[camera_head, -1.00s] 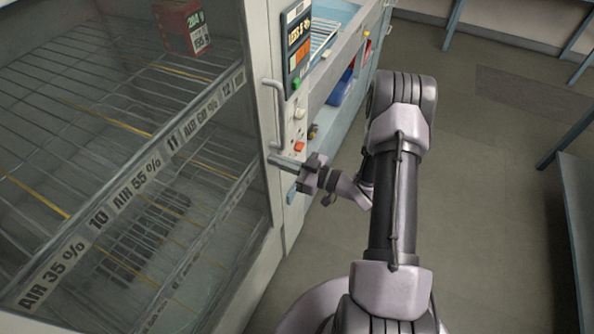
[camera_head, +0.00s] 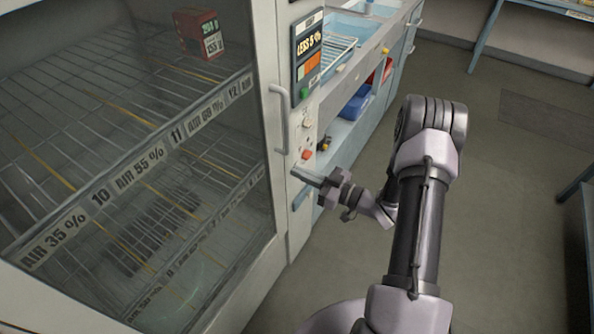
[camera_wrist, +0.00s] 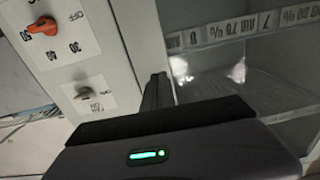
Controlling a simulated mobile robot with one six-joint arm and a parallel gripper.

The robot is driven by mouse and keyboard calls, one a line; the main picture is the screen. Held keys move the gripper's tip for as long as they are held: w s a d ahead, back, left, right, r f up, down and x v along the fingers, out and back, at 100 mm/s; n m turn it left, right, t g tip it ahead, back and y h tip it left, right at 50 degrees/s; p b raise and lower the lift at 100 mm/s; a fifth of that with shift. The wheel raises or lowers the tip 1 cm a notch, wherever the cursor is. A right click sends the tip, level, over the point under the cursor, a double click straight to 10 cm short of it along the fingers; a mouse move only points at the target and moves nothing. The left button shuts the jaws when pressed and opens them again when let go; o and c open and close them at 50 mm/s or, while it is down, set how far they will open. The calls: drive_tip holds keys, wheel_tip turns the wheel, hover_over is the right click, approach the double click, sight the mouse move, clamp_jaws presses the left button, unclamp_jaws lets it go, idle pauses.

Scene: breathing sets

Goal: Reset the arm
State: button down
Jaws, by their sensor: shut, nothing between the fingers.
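My arm reaches forward on the right side of the head view, bent down at its far end. In the wrist view the closed fingers (camera_wrist: 157,92) show as a dark upright shape in front of the cabinet's white edge. I cannot tell whether they touch the cabinet.
The glass-fronted cabinet holds wire racks with air-percentage labels (camera_head: 140,172) and a red box (camera_head: 199,33). Its door handle (camera_head: 282,118) stands close to my gripper. A blue bin (camera_head: 355,104) sits in the bench beyond. The floor (camera_head: 520,190) right of my arm is clear.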

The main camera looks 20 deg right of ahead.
drive_tip(key=p+v, duration=0.2)
drive_tip(key=v, duration=0.5)
drive_tip(key=w+d+r+m+h, duration=0.3)
drive_tip(key=w+d+r+h, duration=0.3)
drive_tip(key=w+r+h, duration=0.35)
wheel_tip(320, 180, up, 12)
drive_tip(key=s+a+m+g+h, duration=0.2)
drive_tip(key=s+m+g+h, duration=0.1)
drive_tip(key=m+h, duration=0.15)
drive_tip(key=s+a+r+m+g+y, duration=0.1)
drive_tip(key=s+a+m+g+y, duration=0.1)
drive_tip(key=s+a, duration=0.8)
drive_tip(key=s+a+r+m+g+y, duration=0.2)
drive_tip(key=s+a, duration=0.8)
drive_tip(key=s, duration=0.6)
drive_tip(key=shift+s+r+m+g+y, duration=0.25)
drive_tip(key=shift+s+m+g+y, duration=0.1)
drive_tip(key=shift+g, duration=0.35)
drive_tip(key=shift+a, duration=0.1)
